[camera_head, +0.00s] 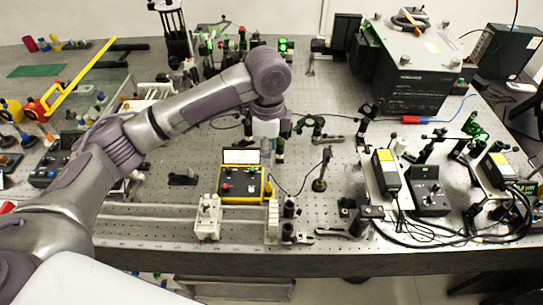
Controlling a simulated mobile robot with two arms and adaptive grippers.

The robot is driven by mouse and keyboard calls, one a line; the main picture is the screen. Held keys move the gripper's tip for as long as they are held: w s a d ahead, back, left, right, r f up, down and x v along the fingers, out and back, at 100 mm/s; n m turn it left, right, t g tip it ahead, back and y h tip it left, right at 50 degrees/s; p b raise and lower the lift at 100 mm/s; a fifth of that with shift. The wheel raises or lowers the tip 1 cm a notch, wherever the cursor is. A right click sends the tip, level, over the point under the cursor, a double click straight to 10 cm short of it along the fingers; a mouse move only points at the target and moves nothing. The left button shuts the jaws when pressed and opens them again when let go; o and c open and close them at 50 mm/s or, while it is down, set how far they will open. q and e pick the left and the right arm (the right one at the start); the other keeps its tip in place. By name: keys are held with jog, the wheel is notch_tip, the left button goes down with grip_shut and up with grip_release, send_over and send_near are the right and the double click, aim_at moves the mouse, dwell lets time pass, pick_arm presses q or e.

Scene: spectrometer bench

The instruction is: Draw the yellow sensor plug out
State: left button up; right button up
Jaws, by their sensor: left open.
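A yellow-framed meter box (224,198) with a dark face, a red knob and a pale screen stands near the front middle of the bench. A small yellow piece (269,189) at its right side, where a black cable starts, looks like the sensor plug; its exact seat is too small to tell. The cable runs right to a dark post-mounted sensor (322,172). My left arm comes in from the left, and its gripper (266,152) points down just behind and above the meter's right part. It is open and apart from the plug; its fingers are mostly hidden. My right gripper is out of view.
A white clamp-like fixture (208,217) stands in front of the meter, by the bench's front edge. Posts and optics crowd the back and right, with a yellow-and-black module (385,170) to the right.

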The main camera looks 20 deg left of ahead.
pick_arm(q)
jog(key=p, duration=0.1)
send_over(268, 182)
notch_tip(268, 182, down, 4)
notch_tip(268, 182, down, 4)
jog(key=shift+r+p, duration=0.1)
jog(key=shift+p, duration=0.3)
notch_tip(268, 182, down, 4)
jog(key=shift+r+p, duration=0.2)
jog(key=shift+p, duration=0.15)
jog(key=shift+f, duration=0.7)
grip_shut()
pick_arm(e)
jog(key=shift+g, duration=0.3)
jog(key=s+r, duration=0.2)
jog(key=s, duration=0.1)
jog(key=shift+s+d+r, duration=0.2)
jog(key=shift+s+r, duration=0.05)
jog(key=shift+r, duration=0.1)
